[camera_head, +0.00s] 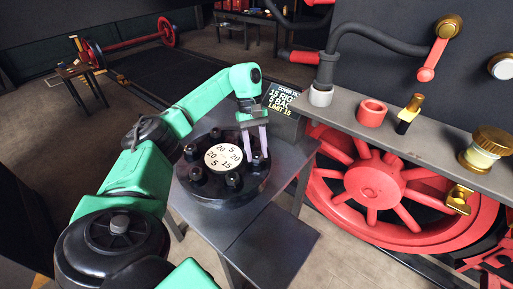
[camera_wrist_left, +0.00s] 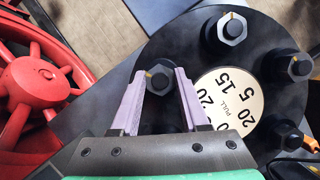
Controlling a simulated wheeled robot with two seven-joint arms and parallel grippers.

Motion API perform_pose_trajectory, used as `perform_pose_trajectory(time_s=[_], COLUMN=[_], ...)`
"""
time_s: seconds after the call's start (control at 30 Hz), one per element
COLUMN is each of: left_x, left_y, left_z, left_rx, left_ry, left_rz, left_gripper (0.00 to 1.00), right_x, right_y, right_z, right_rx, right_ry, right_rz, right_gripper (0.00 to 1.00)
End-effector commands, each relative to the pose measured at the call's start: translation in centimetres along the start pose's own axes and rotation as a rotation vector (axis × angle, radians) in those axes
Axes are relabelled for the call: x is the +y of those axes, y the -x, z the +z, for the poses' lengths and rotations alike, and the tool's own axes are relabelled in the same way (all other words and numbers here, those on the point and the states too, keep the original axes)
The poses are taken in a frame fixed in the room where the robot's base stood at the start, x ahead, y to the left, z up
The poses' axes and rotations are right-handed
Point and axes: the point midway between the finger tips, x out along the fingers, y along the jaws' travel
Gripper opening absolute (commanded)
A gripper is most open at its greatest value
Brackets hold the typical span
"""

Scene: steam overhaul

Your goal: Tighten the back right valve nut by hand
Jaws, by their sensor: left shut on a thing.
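A round black valve cover (camera_head: 215,196) stands on a grey table, with several dark nuts around its rim and a cream dial in the middle. My left gripper (camera_head: 256,150) points down at the cover's back right side. Its two pale purple fingers are shut on the back right nut (camera_head: 257,159). In the left wrist view the gripper (camera_wrist_left: 163,76) has this nut (camera_wrist_left: 160,74) between its fingertips, and the nut shows a small yellow mark. The fingers hide part of the nut. My right gripper is not in view.
The cream dial (camera_head: 223,158) carries numbers. A dark display (camera_head: 282,99) with partly hidden text stands behind the cover. A grey shelf (camera_head: 340,118) with a red ring (camera_head: 371,113) and brass fittings runs along the right, above a red wheel (camera_head: 375,185).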

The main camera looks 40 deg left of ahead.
Motion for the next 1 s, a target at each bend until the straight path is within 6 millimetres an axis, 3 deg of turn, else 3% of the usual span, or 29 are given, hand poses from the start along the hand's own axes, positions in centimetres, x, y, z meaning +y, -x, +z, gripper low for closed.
perform_pose_trajectory(time_s=[0.03, 0.07, 0.1, 0.13, 0.57, 0.67, 0.9, 1.0], left_x=[0.1, 0.1, 0.1, 0.1, 0.1, 0.1, 0.1, 0.1], left_y=[0.2, 0.2, 0.2, 0.2, 0.9, 2.7, 11.2, 13.3], left_z=[0.0, 0.0, 0.0, 0.0, -0.1, -0.1, 0.5, 0.4], left_rx=[0.002, 0.002, 0.002, 0.001, 0.002, 0.003, 0.003, 0.003], left_ry=[-0.002, -0.002, -0.002, -0.002, 0.001, 0.001, 0.002, 0.002], left_rz=[0.006, 0.006, 0.005, 0.005, 0.003, 0.007, 0.006, 0.005], left_gripper=[0.0, 0.52, 0.68, 0.75, 0.75, 0.75, 0.75, 0.75], right_x=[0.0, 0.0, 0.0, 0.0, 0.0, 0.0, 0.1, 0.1], right_y=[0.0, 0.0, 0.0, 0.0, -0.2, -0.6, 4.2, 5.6], right_z=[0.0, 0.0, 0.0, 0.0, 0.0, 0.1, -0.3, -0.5], right_rx=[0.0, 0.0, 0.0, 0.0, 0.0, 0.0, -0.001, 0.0], right_ry=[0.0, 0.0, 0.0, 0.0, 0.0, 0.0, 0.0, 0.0], right_rz=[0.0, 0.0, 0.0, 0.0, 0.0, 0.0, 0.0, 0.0], right_gripper=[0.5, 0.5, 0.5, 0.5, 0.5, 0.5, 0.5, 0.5])
